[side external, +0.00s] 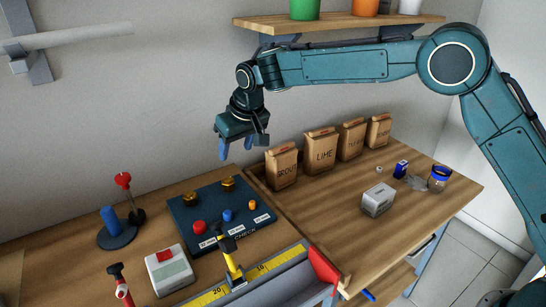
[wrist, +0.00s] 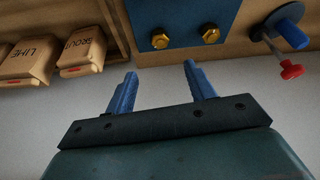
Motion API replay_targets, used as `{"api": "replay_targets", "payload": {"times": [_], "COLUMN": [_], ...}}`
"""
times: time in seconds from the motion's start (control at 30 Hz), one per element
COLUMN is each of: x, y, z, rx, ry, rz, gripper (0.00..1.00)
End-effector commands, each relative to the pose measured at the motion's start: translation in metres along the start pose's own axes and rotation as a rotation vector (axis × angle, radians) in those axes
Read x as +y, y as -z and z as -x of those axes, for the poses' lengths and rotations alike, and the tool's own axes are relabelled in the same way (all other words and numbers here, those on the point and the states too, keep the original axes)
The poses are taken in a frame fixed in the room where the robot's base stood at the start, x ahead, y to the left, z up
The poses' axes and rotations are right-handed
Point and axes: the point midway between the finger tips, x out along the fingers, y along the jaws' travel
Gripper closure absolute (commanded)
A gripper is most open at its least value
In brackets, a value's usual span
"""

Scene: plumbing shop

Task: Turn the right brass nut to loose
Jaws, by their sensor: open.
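Two brass nuts sit at the back of a dark blue panel (side external: 240,222). The right brass nut (side external: 228,183) is the one nearer the paper bags; in the wrist view it is on the left (wrist: 160,41). The other brass nut (side external: 188,199) shows in the wrist view on the right (wrist: 210,35). My gripper (side external: 236,149) hangs in the air above and behind the panel, clear of both nuts. Its blue fingers (wrist: 160,71) are apart with nothing between them.
Several paper bags (side external: 320,151) stand right of the panel. A stand with a blue cylinder (side external: 110,220) and a red-knobbed lever (side external: 123,180) is to its left. A shelf (side external: 335,22) hangs above.

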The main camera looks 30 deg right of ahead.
Motion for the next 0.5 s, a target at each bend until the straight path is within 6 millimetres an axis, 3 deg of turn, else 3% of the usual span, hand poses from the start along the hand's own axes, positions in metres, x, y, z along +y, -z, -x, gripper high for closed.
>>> {"api": "replay_targets", "payload": {"times": [0.27, 0.5], "x": [0.0, 0.0], "y": [0.0, 0.0], "z": [-0.005, -0.027], "rx": [-0.001, -0.002], "ry": [0.001, 0.001], "rz": [0.001, 0.002], "gripper": [0.46, 0.46]}}
